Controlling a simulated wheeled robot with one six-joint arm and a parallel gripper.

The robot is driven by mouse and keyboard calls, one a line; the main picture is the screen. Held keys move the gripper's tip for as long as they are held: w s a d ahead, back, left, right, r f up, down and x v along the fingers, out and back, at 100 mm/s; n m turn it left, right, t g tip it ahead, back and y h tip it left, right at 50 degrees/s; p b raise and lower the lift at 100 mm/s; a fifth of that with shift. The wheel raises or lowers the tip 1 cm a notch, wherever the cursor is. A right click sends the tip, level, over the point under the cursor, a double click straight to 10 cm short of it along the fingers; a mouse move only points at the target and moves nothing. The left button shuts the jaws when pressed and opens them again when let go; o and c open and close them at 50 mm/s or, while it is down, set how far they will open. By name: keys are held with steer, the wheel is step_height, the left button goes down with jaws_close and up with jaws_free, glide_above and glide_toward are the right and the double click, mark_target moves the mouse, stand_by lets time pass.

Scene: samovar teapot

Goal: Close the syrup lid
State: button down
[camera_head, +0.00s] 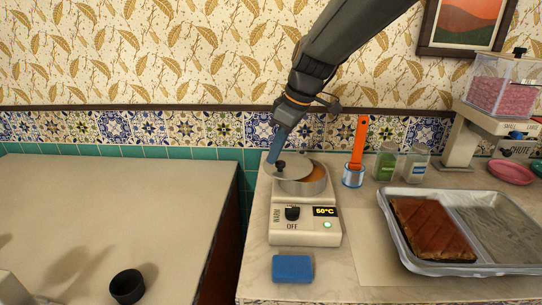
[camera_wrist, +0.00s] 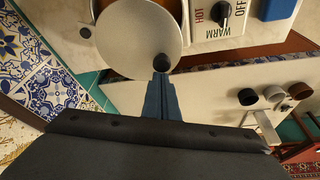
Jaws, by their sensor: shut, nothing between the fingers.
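The syrup pot (camera_head: 305,187) stands on the white warmer (camera_head: 305,232) and shows amber syrup at its right side. The round grey lid (camera_head: 293,172) with a black knob (camera_head: 280,165) lies off-centre to the left, leaving the pot partly uncovered. My gripper (camera_head: 272,160) points down at the lid's left edge, close to the knob, with its blue fingers together and empty. In the wrist view, the lid (camera_wrist: 135,38) and knob (camera_wrist: 161,62) lie just beyond the fingertips (camera_wrist: 161,76). I cannot tell whether the fingers touch the knob.
A blue sponge (camera_head: 292,269) lies in front of the warmer. A blue-and-white cup (camera_head: 353,178) with an orange-handled tool, jars (camera_head: 385,164) and a metal tray (camera_head: 430,266) of pastry stand to the right. A gap separates the left counter (camera_head: 110,215).

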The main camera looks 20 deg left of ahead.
mark_target(282, 164)
steer(key=d+n+g+b, duration=0.1)
steer(key=d+n+b, duration=0.1)
steer(key=d, duration=0.1)
steer(key=shift+s+f+n, duration=0.1)
steer(key=shift+s+n, duration=0.05)
steer(key=shift+n, duration=0.15)
steer(key=shift+d+n+g+b, duration=0.3)
steer(key=shift+d+n+b, duration=0.1)
steer(key=shift+d+n, duration=0.65)
steer(key=shift+d, duration=0.8)
